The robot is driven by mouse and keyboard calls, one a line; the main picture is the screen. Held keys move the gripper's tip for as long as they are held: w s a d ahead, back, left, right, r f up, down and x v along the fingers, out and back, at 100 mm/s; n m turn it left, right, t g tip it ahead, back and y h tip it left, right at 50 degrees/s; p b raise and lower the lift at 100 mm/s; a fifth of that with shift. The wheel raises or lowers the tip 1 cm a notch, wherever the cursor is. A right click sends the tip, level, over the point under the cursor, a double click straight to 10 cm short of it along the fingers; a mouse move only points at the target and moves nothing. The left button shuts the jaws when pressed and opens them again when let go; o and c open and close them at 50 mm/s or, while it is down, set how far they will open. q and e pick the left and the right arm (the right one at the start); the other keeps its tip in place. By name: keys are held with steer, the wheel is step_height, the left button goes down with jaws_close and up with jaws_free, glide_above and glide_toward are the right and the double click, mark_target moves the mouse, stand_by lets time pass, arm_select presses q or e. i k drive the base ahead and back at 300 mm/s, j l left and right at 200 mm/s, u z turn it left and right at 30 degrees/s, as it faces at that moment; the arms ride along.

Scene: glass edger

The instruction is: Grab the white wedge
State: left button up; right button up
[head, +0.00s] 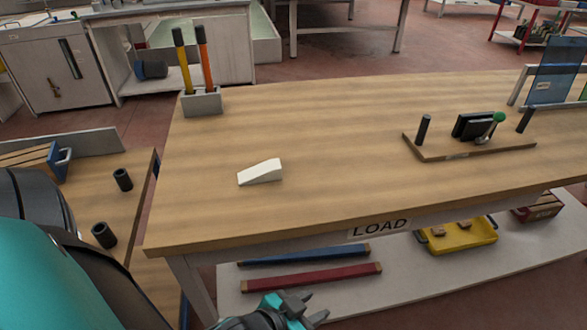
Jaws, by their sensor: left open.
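The white wedge (261,173) lies on the wooden tabletop (330,120), left of the table's middle and some way in from its front edge. Its thin end points left and its thick end right. My left gripper (306,309) is at the bottom of the head view, below and in front of the table's front edge. It is open, and no object shows between its fingers. It is well apart from the wedge. My right gripper is not in view.
A grey holder (203,102) with a yellow and an orange tool stands at the back left. A wooden board (470,147) with dark parts and a green-knobbed lever lies right. Bars (305,254) and a yellow tray (457,237) sit on the lower shelf. The tabletop around the wedge is clear.

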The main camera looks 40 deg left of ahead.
mark_target(270, 170)
steer(key=i+l+u, duration=0.15)
steer(key=l+u, duration=0.15)
steer(key=i+l+u, duration=0.15)
steer(key=l+u, duration=0.15)
steer(key=u, duration=1.5)
